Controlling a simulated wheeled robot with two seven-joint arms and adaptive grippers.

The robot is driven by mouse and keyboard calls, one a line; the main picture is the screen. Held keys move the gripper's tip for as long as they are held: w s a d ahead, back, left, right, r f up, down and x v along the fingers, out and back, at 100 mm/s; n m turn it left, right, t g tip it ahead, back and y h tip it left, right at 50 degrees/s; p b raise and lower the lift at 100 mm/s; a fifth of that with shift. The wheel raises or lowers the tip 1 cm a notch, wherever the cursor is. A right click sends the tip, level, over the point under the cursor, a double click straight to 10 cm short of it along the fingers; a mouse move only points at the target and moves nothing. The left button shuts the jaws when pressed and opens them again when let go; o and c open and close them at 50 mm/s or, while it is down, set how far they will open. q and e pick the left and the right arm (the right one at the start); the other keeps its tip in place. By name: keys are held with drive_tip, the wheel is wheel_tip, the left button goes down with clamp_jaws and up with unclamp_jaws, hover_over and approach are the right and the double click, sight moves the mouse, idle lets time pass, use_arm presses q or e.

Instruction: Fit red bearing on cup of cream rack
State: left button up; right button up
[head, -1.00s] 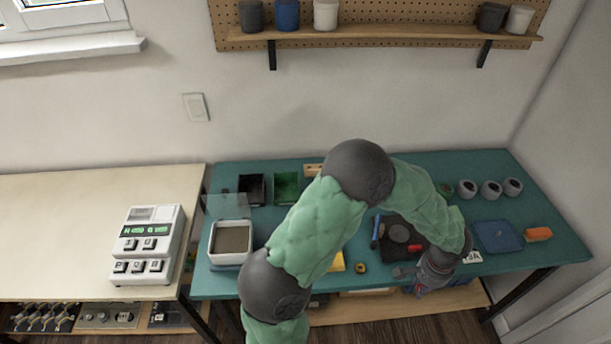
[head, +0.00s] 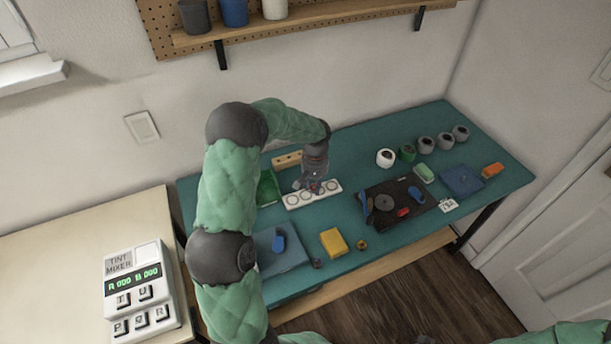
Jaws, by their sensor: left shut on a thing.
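The cream rack (head: 313,202) is a pale strip with several round cups in a row, lying on the teal bench left of its middle. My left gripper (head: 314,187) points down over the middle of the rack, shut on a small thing. A bit of red shows between its fingertips, which fits the red bearing, but the fingers hide most of it. I cannot tell whether it touches a cup.
A wooden block (head: 287,160) stands behind the rack, a green bin (head: 267,188) at its left. A black tray (head: 422,207) with parts lies to the right. A yellow block (head: 334,242) is near the front edge. Several round pots stand at the back right.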

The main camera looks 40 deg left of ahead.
sight(306, 195)
use_arm(q)
drive_tip(key=a+n, duration=0.1)
drive_tip(key=a, duration=0.2)
drive_tip(key=shift+s+a+r, duration=0.1)
drive_tip(key=shift+a, duration=0.15)
drive_tip(key=shift+f+b, duration=1.35)
drive_tip(key=shift+f, duration=0.8)
drive_tip(key=shift+f+b, duration=0.35)
drive_tip(key=shift+f, duration=0.45)
idle(1.5)
drive_tip(key=shift+d+f, duration=0.1)
drive_tip(key=shift+f, duration=0.1)
idle(0.5)
drive_tip(key=o, duration=1)
drive_tip(key=shift+s, duration=0.1)
drive_tip(key=shift+o, duration=0.2)
drive_tip(key=shift+f, duration=0.1)
